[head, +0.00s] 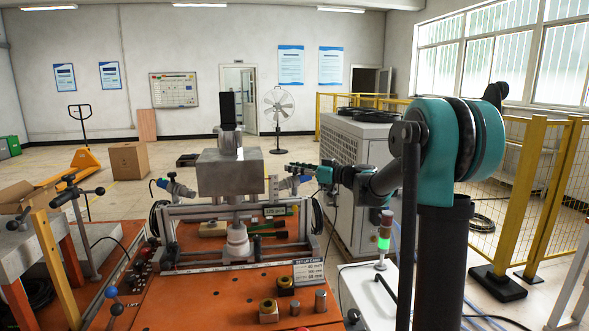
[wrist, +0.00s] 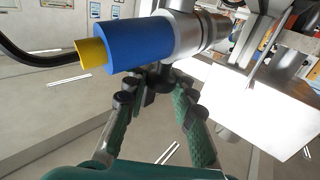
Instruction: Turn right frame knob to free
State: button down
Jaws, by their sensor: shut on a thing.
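In the head view my gripper (head: 298,168) is at the right side of the metal frame (head: 308,222), next to the right blue-and-silver fitting (head: 287,184). In the wrist view that fitting, a blue sleeve (wrist: 142,45) with a yellow end and a silver body, crosses the top. My gripper's two green-padded fingers (wrist: 162,77) reach up to its underside and are shut on a small dark knob (wrist: 164,82) there. The fingertips hide much of the knob, and its turned position cannot be told.
A large metal block (head: 230,172) sits left of the gripper, above a white insulator-like post (head: 237,243). The orange bench (head: 190,301) carries small brass and steel pieces and a set-up card (head: 308,271). A grey cabinet (head: 345,145) stands behind my arm.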

dwell(0.3)
jog(key=c, duration=1.3)
grip_release()
jog(key=shift+d, duration=0.1)
jog(key=v, duration=1.2)
jog(key=shift+w, duration=0.1)
